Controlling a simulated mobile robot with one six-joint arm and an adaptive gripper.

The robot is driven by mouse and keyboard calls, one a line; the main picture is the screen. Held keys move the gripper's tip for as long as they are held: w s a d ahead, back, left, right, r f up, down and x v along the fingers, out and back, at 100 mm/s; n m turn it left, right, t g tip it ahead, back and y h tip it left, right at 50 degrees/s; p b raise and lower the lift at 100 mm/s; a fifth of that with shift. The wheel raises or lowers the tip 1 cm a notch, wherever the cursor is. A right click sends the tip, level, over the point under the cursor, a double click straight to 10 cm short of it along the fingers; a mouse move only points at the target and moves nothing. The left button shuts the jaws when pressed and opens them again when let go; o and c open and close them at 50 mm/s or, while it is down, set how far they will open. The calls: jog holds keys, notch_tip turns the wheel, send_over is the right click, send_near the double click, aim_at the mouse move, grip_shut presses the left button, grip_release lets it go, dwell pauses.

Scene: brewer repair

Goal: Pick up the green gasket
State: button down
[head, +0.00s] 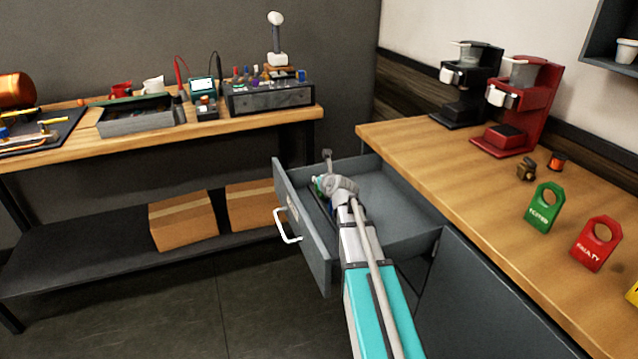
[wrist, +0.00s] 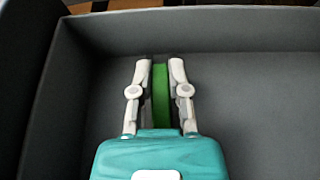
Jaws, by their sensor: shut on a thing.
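The green gasket (wrist: 160,98) shows in the wrist view as a narrow upright green strip between the two pale fingers. My gripper (wrist: 160,66) is shut on it, with one finger on each side. Both are inside the grey open drawer (head: 305,232), whose far wall also shows in the wrist view (wrist: 230,30). In the head view my gripper (head: 326,184) is down in the drawer, and my arm hides part of the drawer. The gasket is mostly hidden there. Whether it touches the drawer floor I cannot tell.
The wooden counter (head: 440,160) on the right holds a black brewer (head: 466,88), a red brewer (head: 520,110), a green tag (head: 544,208) and a red tag (head: 597,244). A workbench (head: 80,150) with tools stands on the left. The drawer's walls surround my gripper closely.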

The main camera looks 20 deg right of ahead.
jog(key=shift+r, duration=0.15)
notch_tip(320, 180, up, 10)
jog(key=p, duration=1)
jog(key=shift+f, duration=0.2)
dwell(0.4)
